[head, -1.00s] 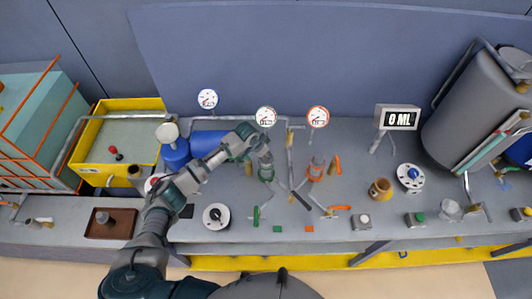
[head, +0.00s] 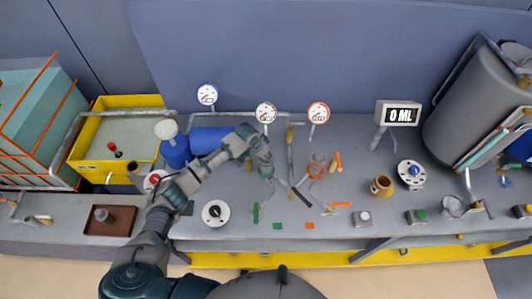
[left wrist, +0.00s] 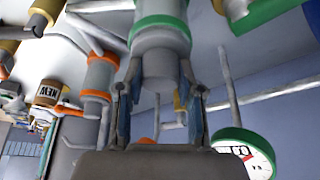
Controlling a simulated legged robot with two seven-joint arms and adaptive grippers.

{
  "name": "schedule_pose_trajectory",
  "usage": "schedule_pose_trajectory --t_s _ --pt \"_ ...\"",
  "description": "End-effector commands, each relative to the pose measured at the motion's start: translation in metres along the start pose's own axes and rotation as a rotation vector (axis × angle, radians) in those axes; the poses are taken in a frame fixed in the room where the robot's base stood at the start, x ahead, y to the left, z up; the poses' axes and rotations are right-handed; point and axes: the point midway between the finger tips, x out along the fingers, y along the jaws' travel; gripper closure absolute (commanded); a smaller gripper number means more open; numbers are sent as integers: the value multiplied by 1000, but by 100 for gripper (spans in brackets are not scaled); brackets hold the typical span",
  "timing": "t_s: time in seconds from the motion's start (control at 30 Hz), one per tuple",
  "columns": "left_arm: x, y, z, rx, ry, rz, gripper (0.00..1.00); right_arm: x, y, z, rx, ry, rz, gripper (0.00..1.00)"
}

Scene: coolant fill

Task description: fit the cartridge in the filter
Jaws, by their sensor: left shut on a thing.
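My left gripper (head: 265,168) is at the green-marked filter (head: 267,175) in the middle of the bench. In the left wrist view, its two fingers (left wrist: 160,78) are shut on the grey cylinder (left wrist: 160,58) at the green-banded filter. Whether this cylinder is a cartridge or part of the housing, I cannot tell. A brown-orange pot (head: 381,187) stands to the right. In the left wrist view a pot marked NEW (left wrist: 47,92) shows at the left. My right gripper is not in view.
An orange-marked filter (head: 317,165) stands just right of the green one, with pipes and valve handles around both. Gauges (head: 266,113) rise behind. A brown tray (head: 125,222) with a grey cylinder (head: 101,214) is at the left. The display (head: 398,115) reads 0 ML.

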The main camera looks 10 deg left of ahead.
Motion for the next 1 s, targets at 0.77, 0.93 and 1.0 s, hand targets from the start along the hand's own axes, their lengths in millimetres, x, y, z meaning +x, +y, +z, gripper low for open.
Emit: schedule_pose_trajectory --t_s 0.77,0.93,1.0 --pt "-15 -1 1 1 2 -1 34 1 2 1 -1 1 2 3" --pt "-52 -1 1 1 2 -2 34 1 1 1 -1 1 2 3" --pt "-68 -1 1 2 3 -1 34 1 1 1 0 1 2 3"
